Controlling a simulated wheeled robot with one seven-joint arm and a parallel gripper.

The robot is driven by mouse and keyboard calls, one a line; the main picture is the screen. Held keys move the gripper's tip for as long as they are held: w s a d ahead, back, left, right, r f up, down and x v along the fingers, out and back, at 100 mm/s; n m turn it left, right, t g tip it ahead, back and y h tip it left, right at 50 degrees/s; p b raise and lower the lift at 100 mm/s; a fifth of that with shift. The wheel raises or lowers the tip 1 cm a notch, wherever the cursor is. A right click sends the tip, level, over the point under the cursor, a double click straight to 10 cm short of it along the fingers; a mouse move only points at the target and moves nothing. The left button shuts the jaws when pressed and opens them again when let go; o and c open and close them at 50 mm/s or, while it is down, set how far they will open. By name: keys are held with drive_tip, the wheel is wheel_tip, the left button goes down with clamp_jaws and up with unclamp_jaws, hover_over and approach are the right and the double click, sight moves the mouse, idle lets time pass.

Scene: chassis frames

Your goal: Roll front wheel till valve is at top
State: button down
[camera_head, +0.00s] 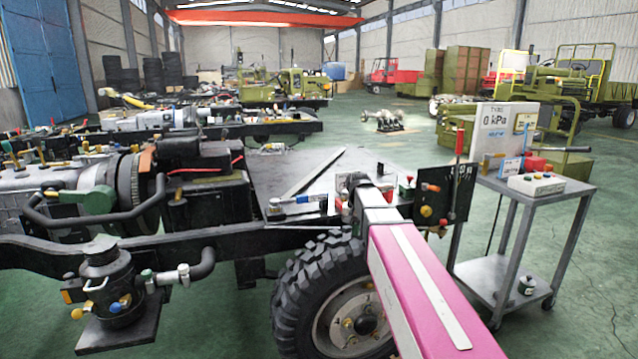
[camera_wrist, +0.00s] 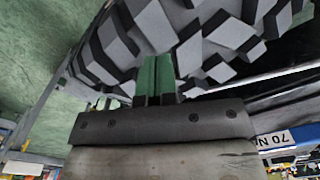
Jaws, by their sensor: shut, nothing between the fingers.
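The front wheel (camera_head: 300,290) stands under the chassis in the head view, with a black knobbed tyre and a pale rim (camera_head: 338,312). My pink and grey arm crosses in front of it and hides its right part. A small yellow part shows near the hub; I cannot tell whether any visible part is the valve. In the wrist view, the tyre's tread blocks (camera_wrist: 205,35) fill the top. My gripper (camera_wrist: 156,62) is shut and empty, its green fingers right at the tread. I cannot tell whether they touch it. The gripper is hidden in the head view.
The black chassis frame (camera_head: 225,238) runs above and left of the wheel. A grey cart (camera_head: 490,280) with a "0 kPa" box (camera_head: 497,135) stands to the right. A black control panel (camera_head: 440,195) is close to my arm. Green floor is open at the far right.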

drive_tip(key=shift+r, duration=2.45)
